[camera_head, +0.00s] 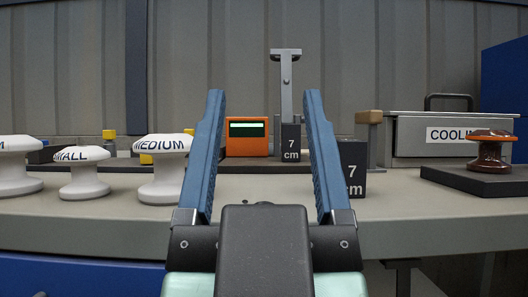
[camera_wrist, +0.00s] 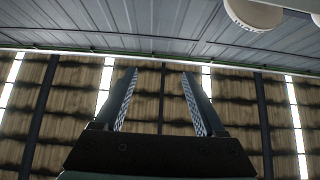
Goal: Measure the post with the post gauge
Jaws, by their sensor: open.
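My gripper (camera_head: 264,93) is open and empty, its two blue fingers pointing up in front of the bench; it also shows open in the wrist view (camera_wrist: 160,72). Between the fingers, behind them, an orange box with a lit green display (camera_head: 248,137) stands on the bench. To its right is a grey upright with a top arm (camera_head: 286,75), with a dark block marked 7 cm (camera_head: 291,143) in front of its lower part. I cannot tell for certain which is the post gauge. A second 7 cm block (camera_head: 353,168) is partly hidden by the right finger.
White insulators marked SMALL (camera_head: 83,178) and MEDIUM (camera_head: 163,170), and another cut off at the left edge (camera_head: 15,157), stand on the bench (camera_head: 400,213). A brown insulator (camera_head: 490,152) sits on a dark plate (camera_head: 470,182) at right. Behind is a COOLING-labelled box (camera_head: 410,135).

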